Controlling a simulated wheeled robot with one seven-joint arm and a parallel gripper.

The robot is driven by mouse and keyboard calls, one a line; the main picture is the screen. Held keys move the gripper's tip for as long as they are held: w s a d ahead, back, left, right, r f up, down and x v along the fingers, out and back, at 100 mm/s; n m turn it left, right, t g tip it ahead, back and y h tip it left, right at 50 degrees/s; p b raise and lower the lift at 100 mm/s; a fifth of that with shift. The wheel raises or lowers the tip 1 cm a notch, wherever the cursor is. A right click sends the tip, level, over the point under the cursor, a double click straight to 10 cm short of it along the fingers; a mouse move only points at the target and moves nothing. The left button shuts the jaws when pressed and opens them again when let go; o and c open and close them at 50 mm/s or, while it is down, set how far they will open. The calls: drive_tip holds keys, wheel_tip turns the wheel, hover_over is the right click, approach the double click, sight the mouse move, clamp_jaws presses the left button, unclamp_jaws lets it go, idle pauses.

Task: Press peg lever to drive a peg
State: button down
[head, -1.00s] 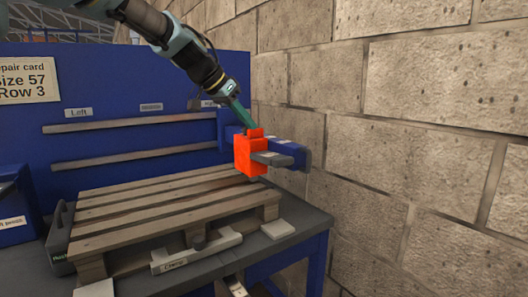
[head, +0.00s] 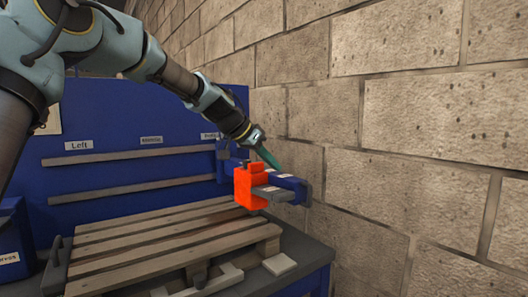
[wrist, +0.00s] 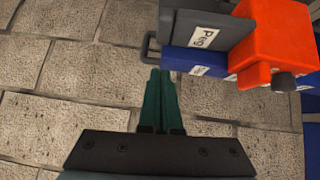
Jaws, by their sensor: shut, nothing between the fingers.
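The orange-red block (head: 244,190) sits on a blue arm (head: 292,184) above the pallet's far right corner. A grey lever (head: 270,194) sticks out of it to the right; in the wrist view this lever (wrist: 190,38) carries a label that reads "Peg". The orange block (wrist: 272,42) fills the wrist view's upper right. My gripper (head: 274,163) is shut and empty, its green fingers just above the blue arm in the head view. In the wrist view the fingertips (wrist: 160,76) are just below and left of the lever's end, with no visible contact.
A wooden pallet (head: 170,231) lies on the dark bench (head: 310,252) below. A brick wall (head: 400,130) stands close on the right, behind my fingers. A blue back panel (head: 120,178) with wooden rails stands on the left. A pale block (head: 279,265) lies at the bench's front.

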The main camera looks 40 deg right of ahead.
sight(288, 192)
drive_tip(key=p+x, duration=0.1)
drive_tip(key=x, duration=0.2)
drive_tip(key=shift+s+d+f, duration=0.15)
drive_tip(key=shift+d, duration=0.1)
wheel_tip(288, 192, down, 2)
drive_tip(key=shift+a+f+p, duration=0.1)
drive_tip(key=shift+f+p, duration=0.15)
drive_tip(key=shift+p, duration=0.05)
drive_tip(key=shift+f, duration=0.8)
drive_tip(key=shift+s+f, duration=0.1)
